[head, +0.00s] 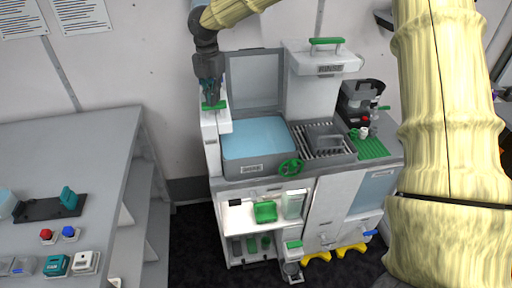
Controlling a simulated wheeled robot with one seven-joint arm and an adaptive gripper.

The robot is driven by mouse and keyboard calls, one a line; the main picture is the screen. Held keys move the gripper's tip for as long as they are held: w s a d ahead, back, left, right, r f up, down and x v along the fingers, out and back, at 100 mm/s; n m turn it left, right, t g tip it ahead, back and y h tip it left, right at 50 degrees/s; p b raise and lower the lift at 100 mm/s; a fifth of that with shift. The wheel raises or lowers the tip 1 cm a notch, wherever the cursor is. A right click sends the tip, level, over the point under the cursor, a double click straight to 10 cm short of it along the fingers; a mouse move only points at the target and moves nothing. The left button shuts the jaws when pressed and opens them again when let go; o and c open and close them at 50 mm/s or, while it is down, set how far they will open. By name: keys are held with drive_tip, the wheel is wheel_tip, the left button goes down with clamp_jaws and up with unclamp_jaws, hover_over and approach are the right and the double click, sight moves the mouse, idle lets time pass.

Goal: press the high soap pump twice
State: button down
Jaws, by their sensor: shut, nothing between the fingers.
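The high soap pump looks to be the tall white dispenser (213,130) at the left end of the wash unit, with a green press pad (215,105) on top. My gripper (211,101) is dark, points down and is shut and empty. Its fingertips are right at the green pad, over its middle. They look to touch it or hover just above it; I cannot tell which. The fingertips partly cover the pad.
The wash unit has a blue basin (257,140) with a raised lid (255,80), a green handwheel (291,167) and a rinse tower (312,88). A lower dispenser (292,262) stands near the floor. A grey bench (60,150) is at left.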

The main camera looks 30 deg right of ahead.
drive_tip(key=shift+f, duration=0.95)
drive_tip(key=shift+f+b, duration=0.3)
drive_tip(key=shift+f, duration=0.15)
drive_tip(key=shift+r, duration=0.15)
drive_tip(key=shift+r+p, duration=1.7)
drive_tip(key=shift+r, duration=0.5)
